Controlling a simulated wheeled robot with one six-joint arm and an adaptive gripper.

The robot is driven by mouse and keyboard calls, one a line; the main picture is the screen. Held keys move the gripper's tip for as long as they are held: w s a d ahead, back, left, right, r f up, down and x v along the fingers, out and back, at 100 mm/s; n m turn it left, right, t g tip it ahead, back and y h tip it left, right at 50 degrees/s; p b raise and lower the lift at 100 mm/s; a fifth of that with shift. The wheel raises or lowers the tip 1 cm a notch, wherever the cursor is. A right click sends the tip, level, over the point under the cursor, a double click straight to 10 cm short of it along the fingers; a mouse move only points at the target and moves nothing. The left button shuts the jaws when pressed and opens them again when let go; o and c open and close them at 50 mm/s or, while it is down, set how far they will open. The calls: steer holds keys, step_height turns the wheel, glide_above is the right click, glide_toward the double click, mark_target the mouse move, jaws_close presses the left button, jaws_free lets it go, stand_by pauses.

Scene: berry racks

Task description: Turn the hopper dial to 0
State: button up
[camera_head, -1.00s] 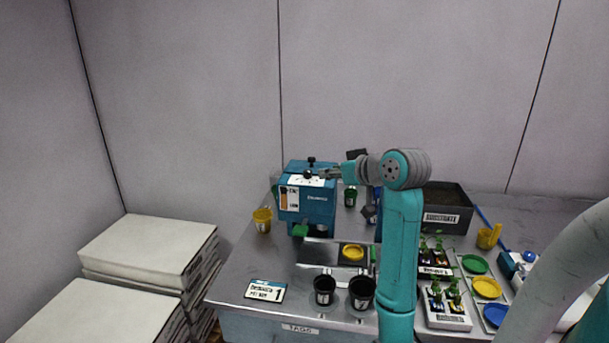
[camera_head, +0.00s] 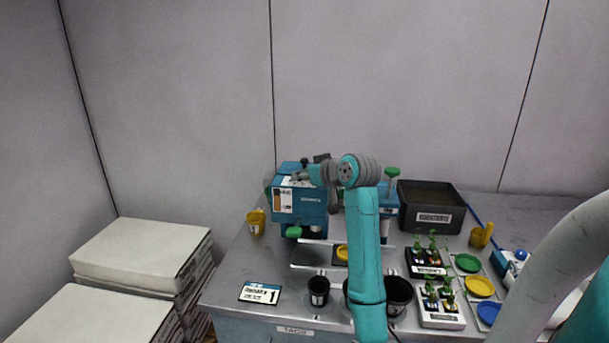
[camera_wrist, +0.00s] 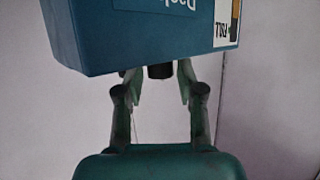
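The hopper is a blue box (camera_head: 312,208) with a printed label on its front, standing at the back left of the steel table. A black knob (camera_head: 304,161) rises from its top; I cannot tell if it is the dial, and no 0 mark is readable. My gripper (camera_head: 299,177) is at the top of the box. The wrist view shows the box (camera_wrist: 140,35) upside down, with a short black cylinder (camera_wrist: 160,71) on its edge. The gripper's two fingers stand apart on either side of that cylinder, with visible gaps. Whether they touch the box is unclear.
A yellow cup (camera_head: 256,222) stands left of the hopper. Black pots (camera_head: 318,290) and a numbered card (camera_head: 261,292) are at the front. A substrate bin (camera_head: 432,206), seedling trays (camera_head: 441,311) and coloured dishes (camera_head: 479,286) are to the right. Stacked white slabs (camera_head: 140,250) stand left.

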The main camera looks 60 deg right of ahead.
jaws_close()
steer(key=shift+w+a+m+h, duration=0.1)
steer(key=shift+m+h, duration=0.2)
steer(key=shift+h, duration=0.1)
steer(key=m+g+h, duration=0.2)
steer(key=m+h, duration=0.1)
steer(key=shift+w+a+g, duration=0.2)
steer(key=shift+a+g, duration=0.1)
steer(key=shift+a, duration=0.05)
steer(key=m+g+h, duration=0.2)
steer(key=m, duration=0.1)
steer(key=m+g+h, duration=0.1)
steer(key=m+g, duration=0.1)
steer(key=shift+w+a, duration=0.15)
steer(key=shift+w, duration=0.2)
steer(key=m+g, duration=0.1)
steer(key=g, duration=0.1)
steer(key=m+g+h, duration=0.1)
steer(key=m+g, duration=0.3)
steer(key=shift+w+g, duration=0.3)
steer(key=shift+w, duration=0.1)
steer(key=m+g, duration=0.4)
steer(key=shift+w+g+y, duration=0.25)
steer(key=shift+g+y, duration=0.05)
steer(key=shift+y, duration=0.1)
steer(key=shift+m, duration=0.4)
